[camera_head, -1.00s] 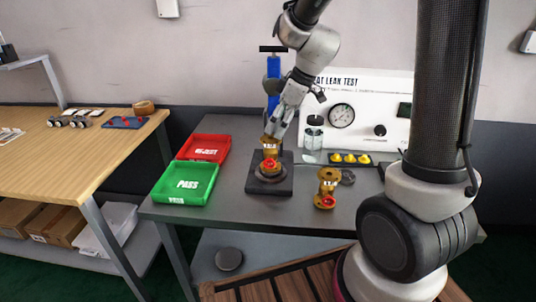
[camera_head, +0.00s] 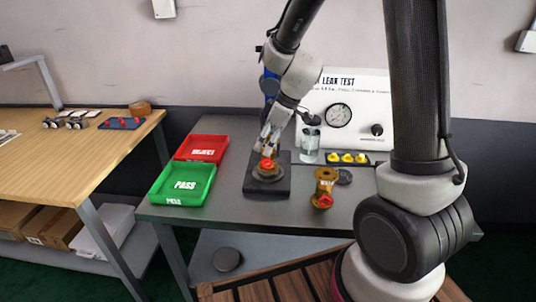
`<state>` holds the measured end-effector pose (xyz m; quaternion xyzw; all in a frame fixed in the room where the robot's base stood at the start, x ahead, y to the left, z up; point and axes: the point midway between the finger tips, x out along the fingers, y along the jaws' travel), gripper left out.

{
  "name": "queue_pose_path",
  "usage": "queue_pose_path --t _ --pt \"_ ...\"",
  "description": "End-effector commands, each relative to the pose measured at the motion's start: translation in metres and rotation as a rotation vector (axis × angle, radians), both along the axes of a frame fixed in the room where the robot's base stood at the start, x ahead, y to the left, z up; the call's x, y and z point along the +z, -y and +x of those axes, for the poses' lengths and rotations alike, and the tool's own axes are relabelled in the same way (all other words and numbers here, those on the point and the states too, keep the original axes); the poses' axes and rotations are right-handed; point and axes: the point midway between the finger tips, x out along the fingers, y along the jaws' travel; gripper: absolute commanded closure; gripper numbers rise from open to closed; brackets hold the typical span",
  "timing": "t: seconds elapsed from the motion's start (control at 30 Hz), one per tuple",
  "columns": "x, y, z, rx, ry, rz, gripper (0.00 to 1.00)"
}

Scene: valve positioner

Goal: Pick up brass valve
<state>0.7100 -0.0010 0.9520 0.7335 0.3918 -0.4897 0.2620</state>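A brass valve (camera_head: 268,167) with a red part sits on the black test fixture (camera_head: 254,187) in the middle of the grey table. My gripper (camera_head: 268,153) is right over this valve, and its fingers cover the valve's upper part. I cannot tell whether the fingers are open around it or shut on it. A second brass valve (camera_head: 325,183) with a red part stands upright on the table to the right of the fixture, apart from my gripper.
A green PASS tray (camera_head: 168,197) and a red REJECT tray (camera_head: 191,157) lie to the left. A leak test panel (camera_head: 355,87) with a gauge, a glass jar (camera_head: 310,150) and a strip of yellow parts (camera_head: 347,158) stand behind. A dark round piece (camera_head: 344,176) lies near the second valve.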

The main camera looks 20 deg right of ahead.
Motion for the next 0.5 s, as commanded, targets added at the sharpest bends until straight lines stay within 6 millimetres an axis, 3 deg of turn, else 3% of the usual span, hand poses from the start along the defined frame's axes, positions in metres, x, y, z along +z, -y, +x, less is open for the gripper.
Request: queue_pose_path --t 0.03,0.2,0.5 --pt "-0.0003 0.0001 -0.0002 0.000 -0.001 -0.001 0.70" --pt "-0.0004 0.0001 -0.0003 0.000 -0.001 0.000 1.00" --pt "0.0032 -0.0001 0.0006 0.001 0.002 0.001 1.00"
